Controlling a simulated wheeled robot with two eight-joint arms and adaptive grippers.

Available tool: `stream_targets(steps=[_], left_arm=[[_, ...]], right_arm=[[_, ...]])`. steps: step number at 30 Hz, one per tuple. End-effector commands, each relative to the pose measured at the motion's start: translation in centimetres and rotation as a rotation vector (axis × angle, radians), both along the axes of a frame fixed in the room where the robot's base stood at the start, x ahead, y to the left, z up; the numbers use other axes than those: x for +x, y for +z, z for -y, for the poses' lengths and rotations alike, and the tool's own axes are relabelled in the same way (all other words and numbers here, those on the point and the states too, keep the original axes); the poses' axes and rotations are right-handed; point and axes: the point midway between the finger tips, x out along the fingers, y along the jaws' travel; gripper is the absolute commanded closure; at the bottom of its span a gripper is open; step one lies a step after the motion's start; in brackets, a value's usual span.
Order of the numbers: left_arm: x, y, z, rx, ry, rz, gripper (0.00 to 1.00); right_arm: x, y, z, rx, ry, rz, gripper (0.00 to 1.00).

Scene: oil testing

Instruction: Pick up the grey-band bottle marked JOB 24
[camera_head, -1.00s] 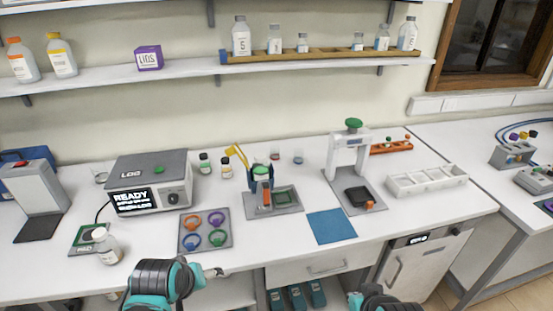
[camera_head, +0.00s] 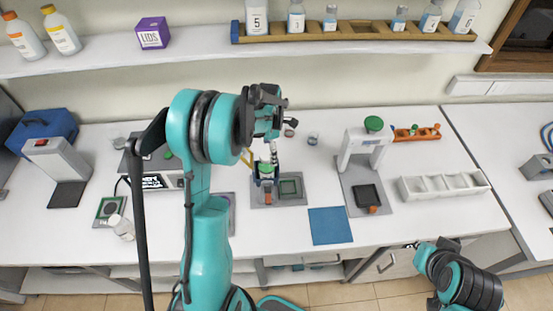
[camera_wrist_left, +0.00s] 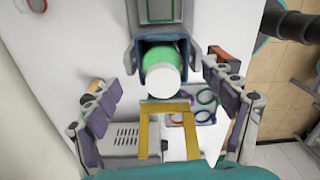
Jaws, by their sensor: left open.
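My left gripper (camera_head: 273,148) reaches over the table, above the grey stand with a blue holder (camera_head: 265,178). In the left wrist view its two jointed fingers (camera_wrist_left: 165,105) are spread and nothing is between their pads. Beyond them a green container with a white top (camera_wrist_left: 163,75) sits in the blue holder. No JOB 24 label or grey band can be read on any bottle. A small vial (camera_head: 313,139) stands at the back. My right gripper (camera_head: 438,248) is at the front right, its fingers unclear.
My left arm hides part of the READY device (camera_head: 155,181) and the area behind it. A blue mat (camera_head: 330,226), white press (camera_head: 362,150) and white divided tray (camera_head: 445,185) lie to the right. The upper shelf holds numbered bottles in a wooden rack (camera_head: 350,32).

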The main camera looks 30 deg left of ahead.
Motion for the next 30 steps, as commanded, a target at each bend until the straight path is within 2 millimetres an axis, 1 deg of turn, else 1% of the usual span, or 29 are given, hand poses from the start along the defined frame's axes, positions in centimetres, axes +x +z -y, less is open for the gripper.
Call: stream_targets(steps=[1,4,8,11,14,18,23,26,27,29,30], left_arm=[[0.0,-0.7,0.0,0.000,0.000,0.000,0.17],[-0.1,-1.9,-0.1,0.001,-0.002,0.001,0.17],[-0.5,-3.4,-0.5,0.000,-0.002,0.001,0.17],[-0.8,-5.0,-0.9,0.001,-0.002,0.002,0.17],[-0.7,-6.3,-0.8,0.001,-0.003,0.002,0.17],[-0.8,-6.9,-0.8,0.001,-0.004,0.002,0.17],[-0.8,-6.9,-0.8,0.001,-0.004,0.002,0.17],[-0.8,-6.9,-0.8,0.001,-0.005,0.002,0.40],[-0.8,-6.9,-0.8,0.001,-0.005,0.002,0.51],[-0.8,-6.9,-0.8,0.001,-0.005,0.002,0.67],[-0.8,-6.9,-0.8,0.001,-0.005,0.002,0.77]], right_arm=[[0.0,-0.1,0.0,0.000,0.000,0.000,1.00],[0.0,0.0,0.0,0.000,0.000,0.000,1.00],[0.0,0.4,0.0,0.000,0.000,0.000,1.00],[0.0,0.8,0.0,0.000,0.000,0.000,1.00],[0.0,0.8,0.0,0.000,0.000,0.000,1.00],[0.0,0.9,0.0,0.000,0.000,0.000,1.00],[0.0,0.8,0.0,0.000,0.000,0.000,1.00],[0.0,0.8,0.0,0.000,0.000,0.000,1.00],[0.0,0.8,0.0,0.000,0.000,0.000,1.00],[0.0,0.8,0.0,0.000,0.000,0.000,1.00],[0.0,0.8,0.0,0.000,0.000,0.000,1.00]])
